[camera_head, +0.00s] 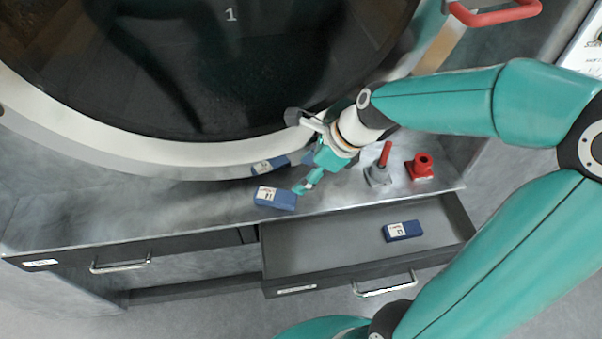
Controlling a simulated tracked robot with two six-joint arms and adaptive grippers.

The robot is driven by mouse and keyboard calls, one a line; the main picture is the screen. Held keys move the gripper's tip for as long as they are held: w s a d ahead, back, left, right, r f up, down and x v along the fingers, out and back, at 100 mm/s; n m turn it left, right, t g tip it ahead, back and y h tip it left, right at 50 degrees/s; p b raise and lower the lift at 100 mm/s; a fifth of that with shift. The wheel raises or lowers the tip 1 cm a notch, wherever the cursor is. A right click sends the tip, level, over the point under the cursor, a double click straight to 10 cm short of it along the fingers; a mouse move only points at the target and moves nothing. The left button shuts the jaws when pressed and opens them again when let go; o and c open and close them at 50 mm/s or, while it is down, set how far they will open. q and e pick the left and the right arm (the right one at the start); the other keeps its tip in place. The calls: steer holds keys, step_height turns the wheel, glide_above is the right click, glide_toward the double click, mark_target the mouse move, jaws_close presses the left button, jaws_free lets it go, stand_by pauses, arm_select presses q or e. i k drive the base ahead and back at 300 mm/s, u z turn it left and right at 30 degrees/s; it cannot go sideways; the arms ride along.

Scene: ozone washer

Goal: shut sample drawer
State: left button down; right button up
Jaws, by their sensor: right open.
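A drawer (285,279) below the right part of the metal ledge stands open, with a bar handle (385,286) on its front. A blue block (403,231) with a white label lies inside it. The label on the drawer front is too small to read. My right gripper (306,172) is open above the ledge, beside a second blue block (276,198) at the ledge's front edge; no hold on the block shows. My right arm reaches in from the right, and part of it passes in front of the floor right of the drawer. My left gripper is not in view.
A large round dark door (190,60) with a pale rim stands behind the ledge (110,215). Another blue block (270,167) lies against the rim. A grey-based red-handled piece (379,168) and a red piece (421,167) stand on the ledge. A handle (120,266) shows at left.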

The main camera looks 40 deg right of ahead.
mark_target(315, 252)
steer(key=k, duration=1)
